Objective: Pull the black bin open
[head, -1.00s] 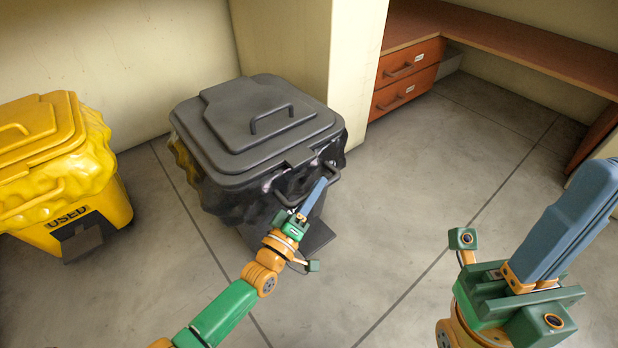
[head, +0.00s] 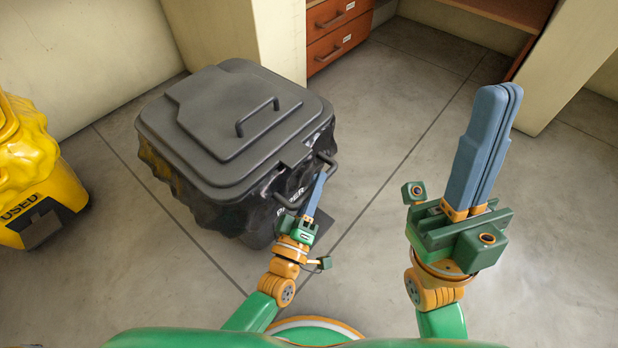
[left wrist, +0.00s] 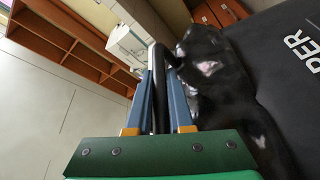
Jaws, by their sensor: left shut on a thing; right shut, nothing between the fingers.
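The black bin (head: 215,140) stands on the floor at left of centre in the head view, its grey-black lid closed with a raised handle on top. A bar handle (head: 322,166) sticks out from its front right side. My left gripper (head: 318,185) is shut on this bar handle. In the left wrist view the dark bar (left wrist: 158,85) runs between the two blue fingers, beside the bin's black front (left wrist: 275,60) with white lettering. My right gripper (head: 490,140) is shut and empty, raised over the floor at the right, well apart from the bin.
A yellow bin (head: 40,190) marked USED stands at the left edge. A pale wall block (head: 250,40) is behind the black bin, with wooden drawers (head: 335,35) beyond it. The grey floor (head: 390,110) right of the bin is clear.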

